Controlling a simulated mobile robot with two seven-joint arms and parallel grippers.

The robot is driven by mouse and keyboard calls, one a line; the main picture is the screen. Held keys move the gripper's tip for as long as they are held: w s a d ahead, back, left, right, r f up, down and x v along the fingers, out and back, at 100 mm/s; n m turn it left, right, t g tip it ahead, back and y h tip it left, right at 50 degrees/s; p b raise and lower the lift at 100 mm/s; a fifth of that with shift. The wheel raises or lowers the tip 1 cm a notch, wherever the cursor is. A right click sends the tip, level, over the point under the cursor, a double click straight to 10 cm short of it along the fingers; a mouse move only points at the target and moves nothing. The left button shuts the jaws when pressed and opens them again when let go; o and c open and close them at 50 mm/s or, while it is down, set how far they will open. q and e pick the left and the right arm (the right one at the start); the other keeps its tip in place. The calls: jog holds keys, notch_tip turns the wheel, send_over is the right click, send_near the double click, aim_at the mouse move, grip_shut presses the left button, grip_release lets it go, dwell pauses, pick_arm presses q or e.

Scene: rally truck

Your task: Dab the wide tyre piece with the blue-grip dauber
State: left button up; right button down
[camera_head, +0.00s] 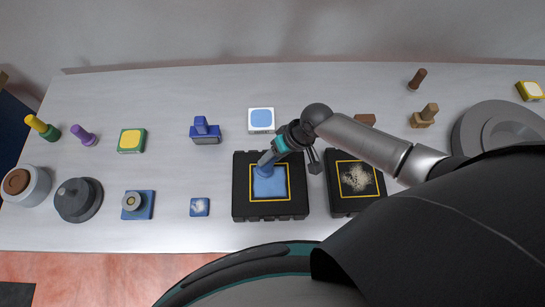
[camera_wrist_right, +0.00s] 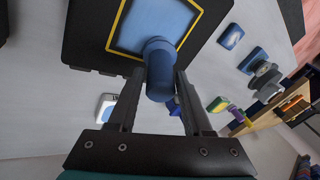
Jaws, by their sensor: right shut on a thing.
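The wide black tyre piece (camera_head: 242,207) lies at the table's front middle, with a yellow outline around a blue square. It fills the top of the right wrist view (camera_wrist_right: 88,40). My right gripper (camera_head: 271,160) is above its blue square and shut on the blue-grip dauber (camera_head: 264,170). In the wrist view the dauber's blue grip (camera_wrist_right: 160,80) stands between the two fingers, its far end against or just over the blue square; I cannot tell if they touch. My left gripper is not in view.
A narrower black piece (camera_head: 340,205) with a speckled patch lies to the right, partly under my right arm. A white block with a blue top (camera_head: 261,120), a blue stamp-like block (camera_head: 205,132) and a small blue tile (camera_head: 199,207) are nearby.

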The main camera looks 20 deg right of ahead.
jog(key=shift+s+a+p, duration=0.25)
jog(key=shift+s+p, duration=0.35)
jog(key=shift+s, duration=0.2)
jog(key=shift+s+f, duration=0.1)
jog(key=shift+w+d, duration=0.25)
jog(key=shift+w, duration=0.75)
